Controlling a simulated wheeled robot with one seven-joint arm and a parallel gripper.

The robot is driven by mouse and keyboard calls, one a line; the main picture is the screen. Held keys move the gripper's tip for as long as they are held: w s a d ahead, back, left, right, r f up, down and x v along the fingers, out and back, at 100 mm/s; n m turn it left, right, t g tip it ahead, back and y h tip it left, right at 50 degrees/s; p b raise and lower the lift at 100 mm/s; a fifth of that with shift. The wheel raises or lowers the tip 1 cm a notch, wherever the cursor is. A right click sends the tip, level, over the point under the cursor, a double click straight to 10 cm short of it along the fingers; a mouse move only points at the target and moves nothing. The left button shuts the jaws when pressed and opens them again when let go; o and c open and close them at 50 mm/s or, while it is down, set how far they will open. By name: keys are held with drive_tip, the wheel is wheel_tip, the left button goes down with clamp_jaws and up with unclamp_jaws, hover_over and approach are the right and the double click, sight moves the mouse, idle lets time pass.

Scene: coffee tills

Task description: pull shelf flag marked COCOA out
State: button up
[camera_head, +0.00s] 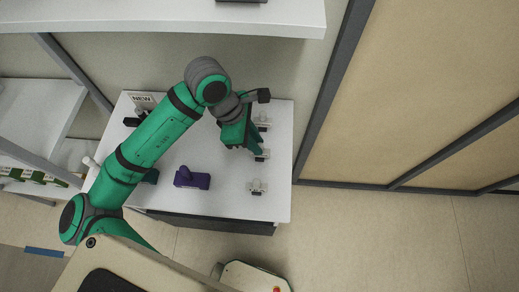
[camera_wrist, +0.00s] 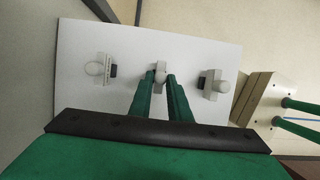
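Three small white pieces with rounded knobs stand in a row on the white shelf (camera_head: 225,205): the far one (camera_head: 263,124), the middle one (camera_head: 262,155) and the near one (camera_head: 257,188). No COCOA lettering can be read on any of them. My gripper (camera_head: 256,150) reaches down at the middle piece. In the wrist view, my fingertips (camera_wrist: 165,76) lie on either side of the middle piece's knob (camera_wrist: 160,67), with a narrow gap between the fingers. I cannot tell whether they touch it. The other two pieces, left (camera_wrist: 96,68) and right (camera_wrist: 213,85), stand clear of my fingers.
A purple object (camera_head: 192,180) lies on the shelf left of the row. A NEW sign (camera_head: 141,98) stands at the back left, partly near my arm. An upper shelf (camera_head: 210,15) overhangs the back. A dark-framed tan panel (camera_head: 420,90) is at the right.

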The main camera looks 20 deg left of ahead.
drive_tip(key=shift+w, duration=0.1)
clamp_jaws()
drive_tip(key=shift+a, duration=0.1)
drive_tip(key=shift+r, duration=0.25)
drive_tip(key=shift+r, duration=2.5)
